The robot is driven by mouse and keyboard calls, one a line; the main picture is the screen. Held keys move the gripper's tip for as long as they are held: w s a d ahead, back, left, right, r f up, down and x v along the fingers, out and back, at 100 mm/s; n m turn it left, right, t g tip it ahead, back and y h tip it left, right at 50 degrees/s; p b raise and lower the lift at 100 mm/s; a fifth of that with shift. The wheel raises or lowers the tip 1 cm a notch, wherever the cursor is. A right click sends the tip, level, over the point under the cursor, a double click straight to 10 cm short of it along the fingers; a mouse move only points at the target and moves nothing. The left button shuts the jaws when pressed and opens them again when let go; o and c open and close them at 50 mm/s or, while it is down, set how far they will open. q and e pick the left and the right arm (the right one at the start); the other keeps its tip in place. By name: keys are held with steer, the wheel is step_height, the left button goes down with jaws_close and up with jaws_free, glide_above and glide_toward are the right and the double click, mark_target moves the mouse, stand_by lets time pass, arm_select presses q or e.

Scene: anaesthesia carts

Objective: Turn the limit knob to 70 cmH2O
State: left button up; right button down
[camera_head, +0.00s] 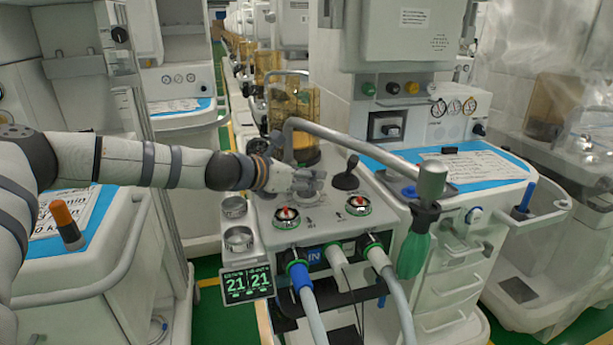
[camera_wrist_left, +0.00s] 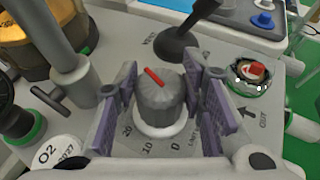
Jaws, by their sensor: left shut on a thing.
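The limit knob (camera_wrist_left: 160,104) is a grey ribbed dial with a red pointer line on top, on a white collar on the grey panel. In the left wrist view the pointer slants to the upper left. Numbers such as 20 and 10 are printed around its near side; the rest of the scale is hidden or too small to read. My left gripper (camera_wrist_left: 161,112) has its purple-padded fingers on both sides of the knob and is shut on it. In the head view this gripper (camera_head: 306,183) reaches in from the left over the panel, mostly covering the knob. My right gripper is out of view.
A black lever (camera_head: 346,175) stands just right of the gripper. Two dials with red centres (camera_head: 287,216) (camera_head: 358,204) sit at the panel's front. A grey tube arm (camera_head: 350,142) crosses above, holding a green bag (camera_head: 413,250). An amber canister (camera_head: 293,115) stands behind.

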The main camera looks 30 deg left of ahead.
arm_select(q)
steer(key=shift+a+m+g+h, duration=0.1)
steer(key=shift+m+g+h, duration=0.3)
steer(key=shift+m+h, duration=0.55)
steer(key=shift+f+m+g+h, duration=0.2)
steer(key=shift+m+g+h, duration=0.2)
steer(key=shift+m+h, duration=0.45)
steer(key=shift+r+m+g+h, duration=0.1)
steer(key=shift+m+g+h, duration=0.2)
steer(key=shift+m+h, duration=0.15)
steer(key=o, duration=1.2)
